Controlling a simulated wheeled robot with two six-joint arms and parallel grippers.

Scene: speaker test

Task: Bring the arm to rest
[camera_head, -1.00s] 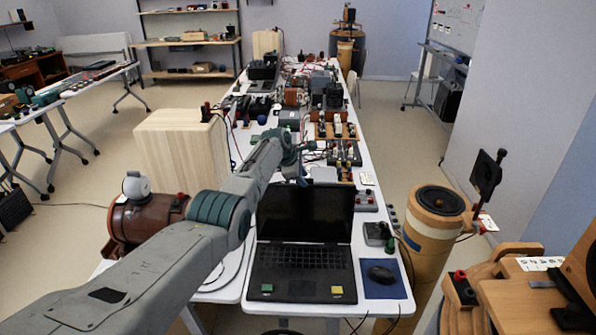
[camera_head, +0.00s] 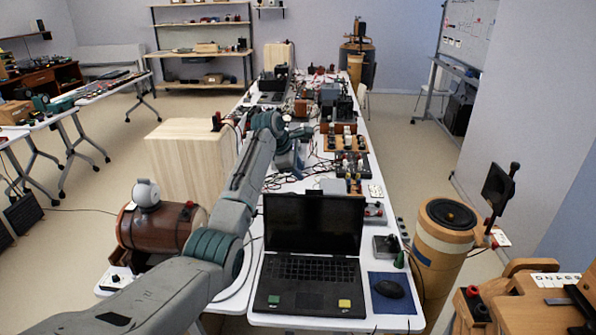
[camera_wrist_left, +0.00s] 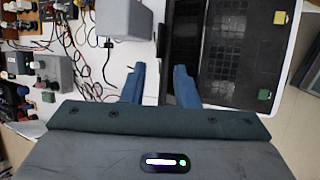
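My left arm comes in from the lower left and reaches over the long white table (camera_head: 240,312). My left gripper (camera_head: 295,172) is beyond the laptop, above the table, and partly hidden by its own wrist. In the left wrist view its two blue fingers (camera_wrist_left: 160,75) stand apart with nothing between them. The open black laptop (camera_head: 312,235) stands at the near end of the table. It also shows in the left wrist view (camera_wrist_left: 235,60), to the right of the fingers. My right gripper is not seen.
A pale wooden box (camera_head: 190,155) and a brown cylinder device (camera_head: 155,228) stand left of the laptop. Cables and small devices crowd the table beyond it. A mouse (camera_head: 389,288) lies on a blue pad at right. A tall wooden cylinder (camera_head: 438,250) stands beside the table.

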